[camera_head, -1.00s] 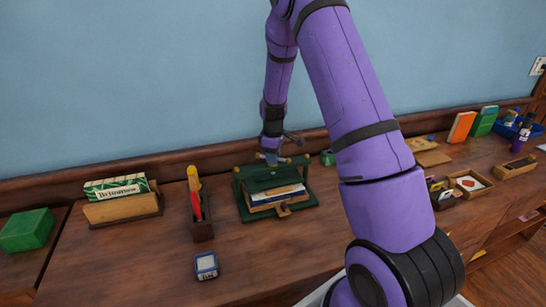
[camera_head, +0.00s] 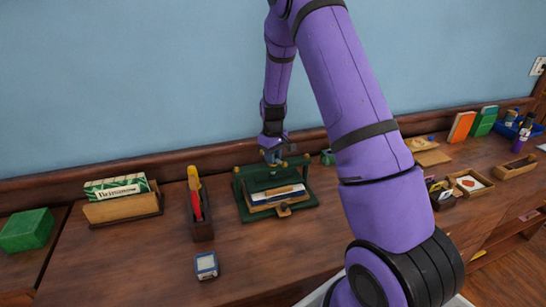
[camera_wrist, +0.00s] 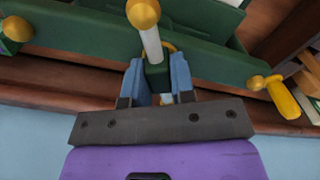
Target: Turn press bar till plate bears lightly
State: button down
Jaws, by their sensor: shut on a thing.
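The green book press (camera_head: 246,206) stands on the wooden top near the wall, with a pale and blue stack (camera_head: 262,197) in it. My gripper (camera_head: 272,160) points down over the middle of its top beam. In the wrist view its blue fingers (camera_wrist: 166,84) are shut around the hub of the press bar (camera_wrist: 152,44). The bar's pale rod reaches out from between the fingers to a yellow ball end. The green top beam (camera_wrist: 85,38) runs behind, with yellow knobs at both sides. Whether the plate touches the stack is hidden.
A small blue-white box (camera_head: 206,266) lies in front. Small trays (camera_head: 468,184) and upright books (camera_head: 461,127) are at the right. The top before the press is mostly clear.

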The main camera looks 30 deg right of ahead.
jog(key=m, duration=1)
jog(key=shift+m, duration=2.1)
jog(key=c, duration=1)
grip_release()
jog(key=shift+o, duration=0.2)
notch_tip(320, 180, up, 11)
jog(key=shift+f, duration=0.1)
